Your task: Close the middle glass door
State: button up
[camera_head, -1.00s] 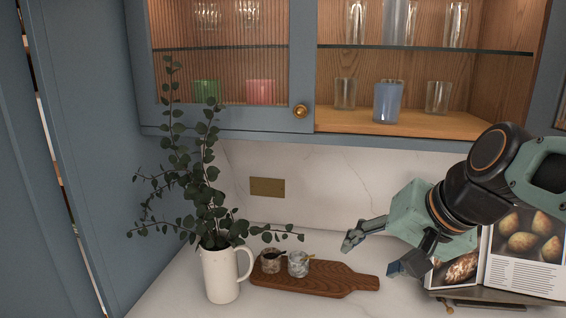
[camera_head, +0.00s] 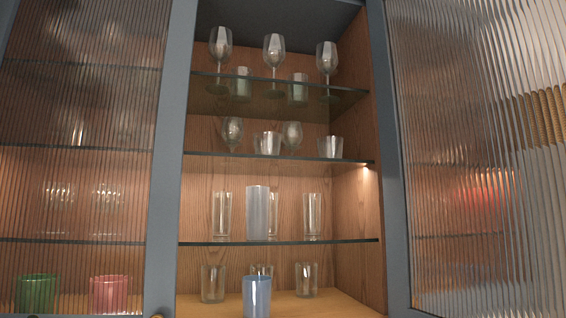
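The middle cabinet section stands uncovered, and I see straight in to its glass shelves (camera_head: 225,243). A ribbed glass door (camera_head: 470,120) in a blue-grey frame fills the right of the view. It appears to be the middle door, swung outward from the right side of the opening, with its lower rail sloping down toward me. Its outer edge and any knob lie outside the frame. My gripper is not in view now.
A ribbed glass door (camera_head: 85,150) on the left is shut, with a green glass (camera_head: 37,293) and a pink glass (camera_head: 109,294) behind it. Stemmed glasses (camera_head: 274,60) and tumblers stand on the middle shelves. A blue cup (camera_head: 257,296) stands near the front of the cabinet floor.

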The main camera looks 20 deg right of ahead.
aim_at(470, 94)
jog(key=k+l, duration=0.15)
jog(key=k, duration=0.15)
jog(key=k+l+u, duration=0.15)
jog(key=k, duration=0.15)
jog(key=k+l+u, duration=0.1)
jog(key=l, duration=0.25)
jog(key=k+l, duration=0.25)
jog(key=l+u, duration=0.1)
jog(key=l, duration=0.3)
jog(key=k+l+u, duration=0.1)
jog(key=l, duration=0.3)
jog(key=l+u, duration=0.15)
jog(key=l, duration=0.95)
jog(key=k, duration=0.05)
